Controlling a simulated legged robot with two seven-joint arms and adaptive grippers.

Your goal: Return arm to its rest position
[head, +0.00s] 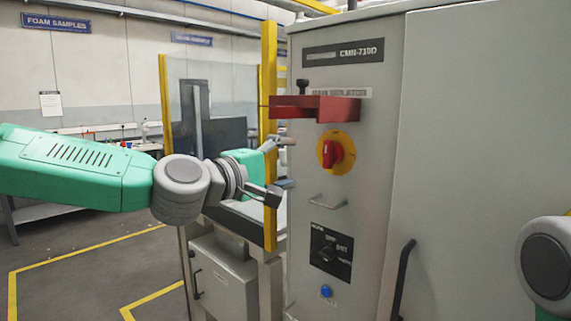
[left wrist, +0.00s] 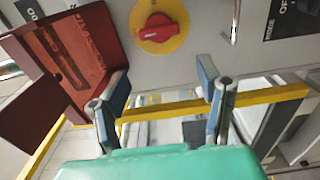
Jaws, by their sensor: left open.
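My left arm (head: 80,165) reaches in from the left toward a grey control cabinet. My left gripper (head: 284,163) is in front of the cabinet's left edge. In the left wrist view the gripper (left wrist: 163,92) has its two fingers wide apart with nothing between them. A red bracket-like piece (head: 318,108) is at the cabinet front, above the gripper; in the left wrist view it (left wrist: 72,58) appears close beside the left finger, and I cannot tell whether they touch. Part of my right arm (head: 547,265) shows at the right edge; its gripper is out of view.
A red rotary switch on a yellow disc (head: 335,150) is right of the left gripper. Below are a metal handle (head: 327,201), a black selector panel (head: 331,250) and a blue button (head: 326,291). A yellow post (head: 269,220) stands behind the gripper. Open floor (head: 80,260) lies lower left.

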